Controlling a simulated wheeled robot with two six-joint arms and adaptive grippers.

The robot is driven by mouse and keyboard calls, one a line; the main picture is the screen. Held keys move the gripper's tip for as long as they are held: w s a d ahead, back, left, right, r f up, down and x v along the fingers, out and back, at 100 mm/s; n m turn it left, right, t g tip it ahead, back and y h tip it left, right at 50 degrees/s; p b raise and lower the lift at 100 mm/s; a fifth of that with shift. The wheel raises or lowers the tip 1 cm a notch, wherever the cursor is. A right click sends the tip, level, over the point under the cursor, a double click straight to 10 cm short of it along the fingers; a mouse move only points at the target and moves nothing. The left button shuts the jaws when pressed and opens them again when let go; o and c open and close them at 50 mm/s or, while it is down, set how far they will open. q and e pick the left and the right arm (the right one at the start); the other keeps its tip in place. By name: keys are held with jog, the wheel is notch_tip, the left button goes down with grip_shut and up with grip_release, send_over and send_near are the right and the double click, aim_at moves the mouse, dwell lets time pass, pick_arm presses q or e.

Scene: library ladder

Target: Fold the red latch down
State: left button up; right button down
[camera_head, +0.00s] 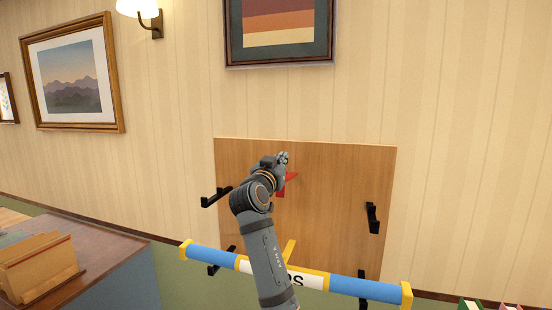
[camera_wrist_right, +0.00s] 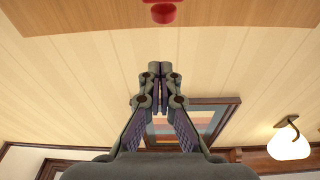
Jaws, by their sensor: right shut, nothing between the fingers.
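The red latch (camera_head: 291,179) is on the upright wooden board on the wall. In the head view it is partly hidden behind my right gripper and arm, so I cannot tell its full pose. My right gripper (camera_head: 284,157) is shut and empty, just above the latch in the picture. In the right wrist view the shut fingertips (camera_wrist_right: 160,69) point toward the board, and a red part of the latch (camera_wrist_right: 160,12) shows beyond them at the top edge, apart from them. My left gripper is in neither view.
The wooden board (camera_head: 335,215) carries several black hooks (camera_head: 372,217). A blue bar with yellow ends (camera_head: 365,288) crosses low in front of it, partly behind my arm. A desk with a wooden rack (camera_head: 40,268) stands at left. Framed pictures (camera_head: 75,78) and a lamp (camera_head: 143,12) hang above.

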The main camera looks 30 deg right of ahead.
aim_at(288, 180)
jog(key=shift+w+d+r+p, duration=0.25)
jog(key=shift+w+d, duration=0.1)
jog(key=shift+d, duration=0.1)
jog(key=shift+w+d+r+p, duration=0.2)
jog(key=shift+w+d+r, duration=0.1)
jog(key=shift+d, duration=0.15)
notch_tip(288, 180, down, 4)
jog(key=shift+w+a+r+p, duration=0.1)
jog(key=shift+w+r+p, duration=0.05)
jog(key=shift+p, duration=0.5)
jog(key=shift+a+f, duration=0.2)
jog(key=shift+f, duration=0.2)
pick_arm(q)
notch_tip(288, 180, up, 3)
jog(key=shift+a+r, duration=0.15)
pick_arm(e)
jog(key=shift+d+f, duration=0.1)
